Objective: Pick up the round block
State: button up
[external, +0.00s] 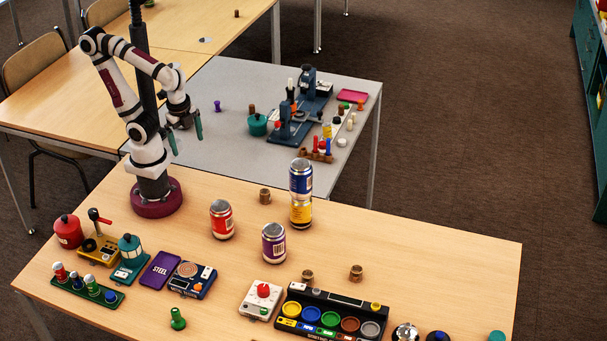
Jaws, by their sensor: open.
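My gripper (186,137) hangs open and empty at upper left. Its two green fingers are apart, in the air near the gap between the wooden table and the grey table. No single thing stands out clearly as the round block. Small round brown pieces stand on the wooden table: one (265,196) behind the cans, one (308,276) and another (356,272) toward the front right. A teal rounded piece (497,336) is cut off by the bottom edge. All these are well apart from my gripper.
A red can (222,220), a purple can (273,244) and a blue can (300,176) stacked on a yellow can (300,211) stand mid-table. A black tray (338,302) with coloured round wells lies in front. Devices crowd the front left. The right of the wooden table is clear.

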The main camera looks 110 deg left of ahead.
jog(key=c, duration=0.4)
jog(key=shift+o, duration=0.2)
jog(key=n+h, duration=0.2)
jog(key=n, duration=3.1)
send_over(264, 192)
notch_tip(264, 192, down, 6)
jog(key=r, duration=0.1)
notch_tip(264, 192, down, 16)
jog(key=shift+f, duration=0.15)
